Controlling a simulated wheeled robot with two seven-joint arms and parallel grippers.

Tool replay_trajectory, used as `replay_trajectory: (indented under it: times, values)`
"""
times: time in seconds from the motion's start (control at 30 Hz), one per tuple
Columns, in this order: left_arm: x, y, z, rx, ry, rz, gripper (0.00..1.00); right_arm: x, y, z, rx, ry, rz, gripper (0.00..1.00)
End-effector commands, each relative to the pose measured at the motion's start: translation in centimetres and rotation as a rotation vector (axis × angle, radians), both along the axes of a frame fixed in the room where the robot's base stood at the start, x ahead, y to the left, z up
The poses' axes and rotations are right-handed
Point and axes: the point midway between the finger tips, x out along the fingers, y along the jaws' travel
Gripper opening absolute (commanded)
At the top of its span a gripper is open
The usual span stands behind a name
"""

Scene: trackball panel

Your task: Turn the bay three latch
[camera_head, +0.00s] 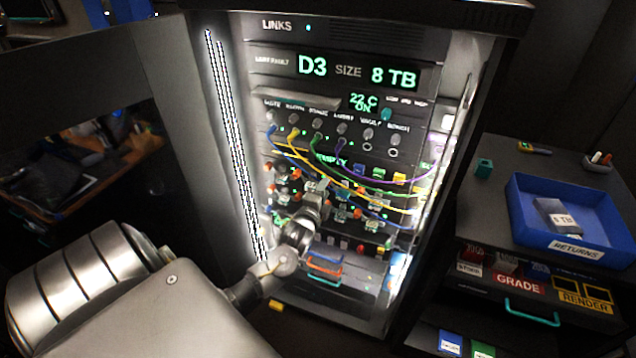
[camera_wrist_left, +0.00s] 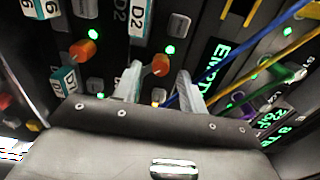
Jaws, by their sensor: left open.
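My left gripper (camera_head: 318,192) is in front of the drive bays of the lit server rack (camera_head: 350,42). Its fingers (camera_wrist_left: 160,80) stand open and apart in the left wrist view. An orange latch (camera_wrist_left: 160,64) shows between the fingertips; contact cannot be told. Another orange latch (camera_wrist_left: 82,48) is to its left. Tags reading D2 (camera_wrist_left: 137,18) hang close by. No tag clearly reading D3 shows, so I cannot tell which latch is bay three's. The rack display (camera_head: 312,66) reads D3. My gripper hides part of the bays in the head view.
Blue, yellow, green and purple cables (camera_head: 375,195) droop across the rack front beside my gripper. A blue cable (camera_wrist_left: 235,62) runs close to the fingers. At right, a blue returns tray (camera_head: 522,190) holding a drive (camera_head: 560,217) stands on a cabinet.

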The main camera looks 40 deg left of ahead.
Motion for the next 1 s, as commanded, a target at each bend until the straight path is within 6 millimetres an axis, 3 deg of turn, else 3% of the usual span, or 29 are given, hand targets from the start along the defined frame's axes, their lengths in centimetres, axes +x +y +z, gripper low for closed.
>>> replay_trajectory:
  times: [0.2, 0.43, 0.6, 1.0]
  values:
    - [-4.3, -1.5, -0.4, -0.003, 0.002, -0.002, 0.42, 0.0, 0.0, -1.4, 0.000, 0.000, 0.000, 0.61]
    - [-7.7, -2.7, -0.3, -0.001, 0.002, -0.002, 0.42, 0.0, 0.0, -2.3, 0.000, 0.000, 0.000, 0.61]
    - [-8.7, -3.1, -0.1, 0.000, 0.002, -0.001, 0.42, 0.0, 0.0, -2.4, 0.000, 0.000, 0.000, 0.61]
    - [-8.8, -3.1, 0.0, 0.001, 0.001, -0.001, 0.42, 0.0, 0.0, -2.4, 0.000, 0.000, 0.000, 0.61]
